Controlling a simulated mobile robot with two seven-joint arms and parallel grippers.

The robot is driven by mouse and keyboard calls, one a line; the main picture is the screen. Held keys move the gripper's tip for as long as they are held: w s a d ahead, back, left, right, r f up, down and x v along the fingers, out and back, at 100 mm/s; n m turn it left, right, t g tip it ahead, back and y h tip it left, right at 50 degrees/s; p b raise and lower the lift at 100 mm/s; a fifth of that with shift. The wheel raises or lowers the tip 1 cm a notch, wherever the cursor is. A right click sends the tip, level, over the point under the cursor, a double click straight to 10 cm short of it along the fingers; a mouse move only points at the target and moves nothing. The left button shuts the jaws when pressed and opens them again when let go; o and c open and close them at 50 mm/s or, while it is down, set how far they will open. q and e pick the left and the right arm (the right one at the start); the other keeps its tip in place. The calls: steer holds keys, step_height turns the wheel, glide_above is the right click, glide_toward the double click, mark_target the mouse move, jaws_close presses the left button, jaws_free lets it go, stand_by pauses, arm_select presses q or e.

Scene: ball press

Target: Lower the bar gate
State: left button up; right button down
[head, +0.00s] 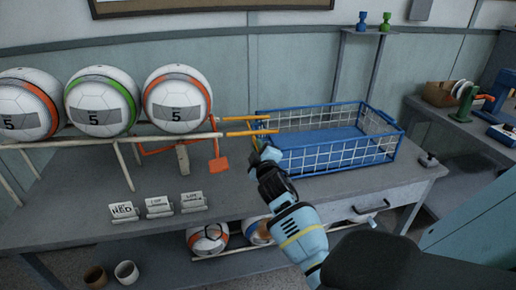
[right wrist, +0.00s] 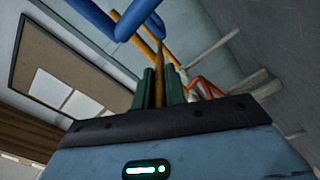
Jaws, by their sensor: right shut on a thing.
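A red-orange bar with a flat paddle (head: 218,163) hangs below the front end of the ball rack; I take it to be the bar gate, but cannot be sure. Two yellow bars (head: 247,118) reach from the rack end to the blue basket. My right gripper (head: 267,154) is at the basket's near left corner, below the tips of the yellow bars. In the right wrist view, its green fingers (right wrist: 160,86) are shut on a yellow-orange bar (right wrist: 158,62). The red-orange bar (right wrist: 208,86) shows to the right, apart from the fingers. My left gripper is not in view.
Several balls (head: 100,102) sit on the rack rails (head: 120,138). The blue wire basket (head: 335,158) stands on the table, close to my right gripper. Small label cards (head: 158,207) stand at the table's front left. More balls (head: 207,238) lie on the lower shelf.

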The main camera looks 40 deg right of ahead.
steer(key=c, duration=1.5)
jaws_free()
steer(key=shift+o, duration=0.2)
steer(key=shift+s+a, duration=0.1)
steer(key=v, duration=0.7)
steer(key=shift+s+a, duration=0.15)
steer(key=shift+s, duration=0.1)
